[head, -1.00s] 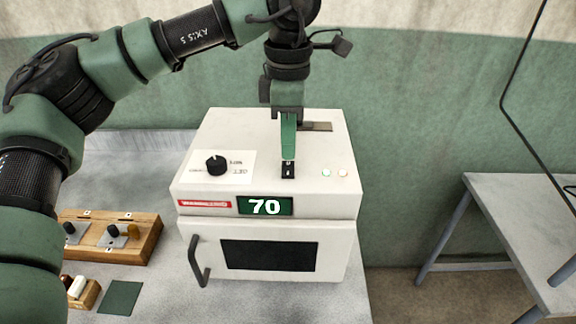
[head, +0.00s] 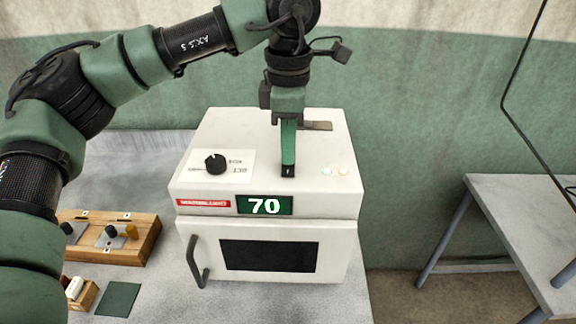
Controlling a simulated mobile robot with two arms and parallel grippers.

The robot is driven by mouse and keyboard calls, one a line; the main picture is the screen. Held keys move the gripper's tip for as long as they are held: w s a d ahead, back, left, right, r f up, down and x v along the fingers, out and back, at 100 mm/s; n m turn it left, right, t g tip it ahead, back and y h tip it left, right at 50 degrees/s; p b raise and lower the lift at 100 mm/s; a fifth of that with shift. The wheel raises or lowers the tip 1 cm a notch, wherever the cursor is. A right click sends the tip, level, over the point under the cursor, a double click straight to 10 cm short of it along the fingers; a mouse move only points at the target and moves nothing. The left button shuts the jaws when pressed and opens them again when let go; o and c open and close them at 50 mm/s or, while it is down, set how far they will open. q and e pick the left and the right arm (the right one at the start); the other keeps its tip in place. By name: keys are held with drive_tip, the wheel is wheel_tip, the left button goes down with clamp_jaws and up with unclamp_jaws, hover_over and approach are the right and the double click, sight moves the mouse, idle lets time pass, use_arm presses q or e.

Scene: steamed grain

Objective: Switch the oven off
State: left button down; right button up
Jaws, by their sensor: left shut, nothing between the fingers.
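The white oven (head: 190,190) stands on the grey table with its door shut. Its display (head: 265,205) reads 70. A small black rocker switch (head: 288,172) sits on the sloped top panel, partly covered by my fingers. A black dial (head: 215,163) is on the left of the panel. My left gripper (head: 288,163) is shut and empty, pointing down with its fingertips at the switch; I cannot tell if they touch. My right gripper is out of view.
A wooden tray (head: 148,247) with small fittings lies left of the oven. A small wooden block holder (head: 84,297) and a dark green square (head: 119,298) are in front of it. Another grey table (head: 520,200) stands at the right, across a gap.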

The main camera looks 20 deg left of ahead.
use_arm(q)
drive_tip(key=shift+f, duration=0.2)
drive_tip(key=shift+r, duration=0.1)
drive_tip(key=shift+r+p, duration=2.55)
drive_tip(key=shift+r, duration=1)
drive_tip(key=shift+f, duration=0.1)
